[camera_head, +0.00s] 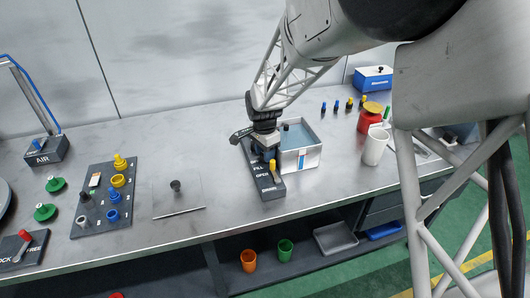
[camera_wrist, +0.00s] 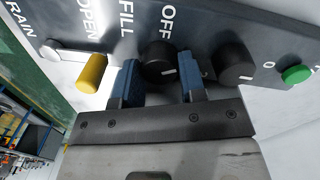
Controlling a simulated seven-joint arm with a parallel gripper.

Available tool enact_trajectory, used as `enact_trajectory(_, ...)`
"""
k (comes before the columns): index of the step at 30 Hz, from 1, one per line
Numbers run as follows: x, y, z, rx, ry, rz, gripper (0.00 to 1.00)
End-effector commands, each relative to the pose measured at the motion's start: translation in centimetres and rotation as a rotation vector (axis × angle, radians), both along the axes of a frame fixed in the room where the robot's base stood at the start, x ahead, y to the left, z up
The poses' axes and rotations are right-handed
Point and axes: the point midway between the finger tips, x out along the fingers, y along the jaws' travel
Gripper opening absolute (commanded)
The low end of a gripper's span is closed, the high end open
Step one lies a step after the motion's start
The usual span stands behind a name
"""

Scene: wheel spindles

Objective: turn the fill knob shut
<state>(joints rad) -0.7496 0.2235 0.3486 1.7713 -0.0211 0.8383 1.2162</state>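The dark control panel (camera_head: 268,183) stands on the bench beside a water-filled tank, with FILL and OPEN lettering. In the wrist view, the panel (camera_wrist: 210,28) shows DRAIN, OPEN, FILL and OFF lettering. A round black knob (camera_wrist: 158,60), which looks like the fill knob, sits below the FILL and OFF lettering, with a short white mark on its lower right. My gripper (camera_wrist: 160,85) has its blue fingers on either side of this knob, open, with a small gap at the right finger. In the head view, my gripper (camera_head: 264,148) is over the panel and hides the knob.
A yellow handle (camera_wrist: 92,73) is just left of my left finger; another black knob (camera_wrist: 233,62) and a green button (camera_wrist: 296,74) are to the right. The tank (camera_head: 300,158) stands right of the panel. A white cup (camera_head: 375,146) and red jar (camera_head: 370,117) stand further right.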

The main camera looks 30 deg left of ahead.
Motion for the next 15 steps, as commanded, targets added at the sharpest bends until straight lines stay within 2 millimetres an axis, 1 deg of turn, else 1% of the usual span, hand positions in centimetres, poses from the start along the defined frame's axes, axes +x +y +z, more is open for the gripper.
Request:
enact_trajectory(1,0.04,-0.03,0.01,0.0,0.0,-0.001,0.46)
enact_trajectory(4,0.03,-0.03,0.01,0.0,0.0,-0.001,0.61)
enact_trajectory(15,0.02,-0.08,-0.03,-0.001,0.001,-0.009,0.62)
